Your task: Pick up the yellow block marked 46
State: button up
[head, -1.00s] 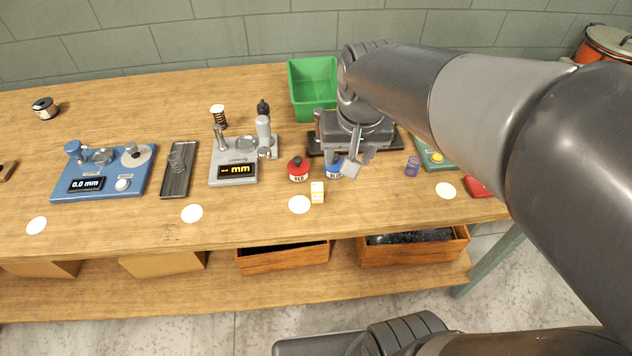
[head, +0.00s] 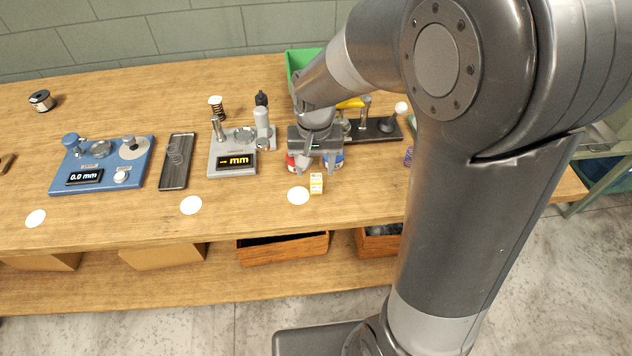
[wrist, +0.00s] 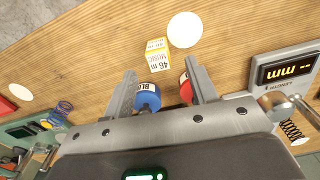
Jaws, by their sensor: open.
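The yellow block marked 46 (wrist: 157,56) stands on the wooden bench top, and its yellow and white faces show in the wrist view. In the head view the block (head: 316,184) is small, just right of a white disc. My gripper (wrist: 165,78) is open and empty. Its two fingers point toward the block, which lies beyond the fingertips and between their lines. In the head view my gripper (head: 316,166) is above and behind the block, over the red and blue bottles.
A blue bottle (wrist: 147,97) and a red bottle (wrist: 186,88) stand close by the fingers. A white disc (wrist: 185,29) lies beside the block. The grey gauge (head: 232,160) stands to the left. The bench front near the block is clear.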

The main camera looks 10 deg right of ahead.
aim_at(316, 177)
jog(key=shift+d+f, duration=0.15)
jog(key=shift+f, duration=2.55)
jog(key=shift+c, duration=0.4)
jog(key=c, duration=1)
jog(key=shift+o, duration=0.2)
jog(key=shift+r, duration=0.1)
